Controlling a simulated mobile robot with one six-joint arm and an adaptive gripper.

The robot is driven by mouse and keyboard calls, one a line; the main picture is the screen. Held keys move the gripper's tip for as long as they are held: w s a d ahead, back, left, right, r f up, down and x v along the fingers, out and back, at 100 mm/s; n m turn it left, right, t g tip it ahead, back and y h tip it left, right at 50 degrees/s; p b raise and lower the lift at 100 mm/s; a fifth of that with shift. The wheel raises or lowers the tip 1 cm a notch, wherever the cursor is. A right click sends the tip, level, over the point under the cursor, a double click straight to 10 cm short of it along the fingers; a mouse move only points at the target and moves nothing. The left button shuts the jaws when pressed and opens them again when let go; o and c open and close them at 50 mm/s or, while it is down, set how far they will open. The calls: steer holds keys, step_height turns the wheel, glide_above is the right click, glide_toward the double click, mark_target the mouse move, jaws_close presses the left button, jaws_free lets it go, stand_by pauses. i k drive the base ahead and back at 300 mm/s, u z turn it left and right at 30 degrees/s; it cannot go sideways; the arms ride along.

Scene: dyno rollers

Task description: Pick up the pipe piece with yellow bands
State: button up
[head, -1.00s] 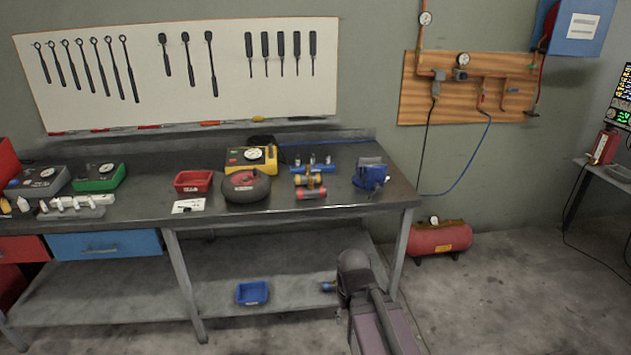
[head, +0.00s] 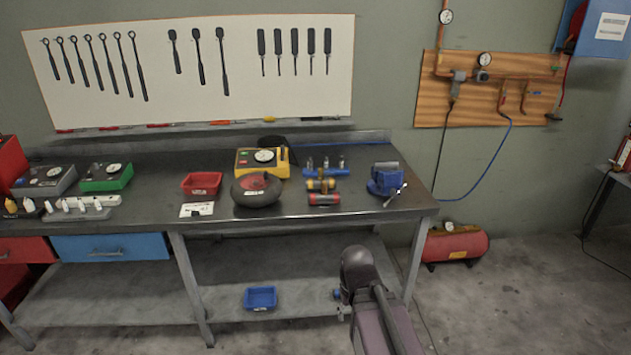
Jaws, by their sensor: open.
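The pipe piece with yellow bands (head: 321,184) lies on the workbench, right of centre. It is a short, dark piece that lies roughly sideways, with yellow near both ends. A similar piece with red bands (head: 324,199) lies just in front of it, closer to the bench's front edge. Part of my arm shows at the lower middle of the head view, in front of the bench and below the pipe pieces. My gripper is outside the picture, so its distance from the pipe piece cannot be seen.
A blue fitting rack (head: 326,172) stands behind the pipe pieces. A blue vise (head: 384,181) is to their right, and a dark round device (head: 257,190) and yellow gauge box (head: 246,163) to their left. The workbench (head: 350,208) is bare near its front edge.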

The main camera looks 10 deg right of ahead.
mark_target(310, 183)
steer(key=i, duration=1.25)
steer(key=z, duration=0.05)
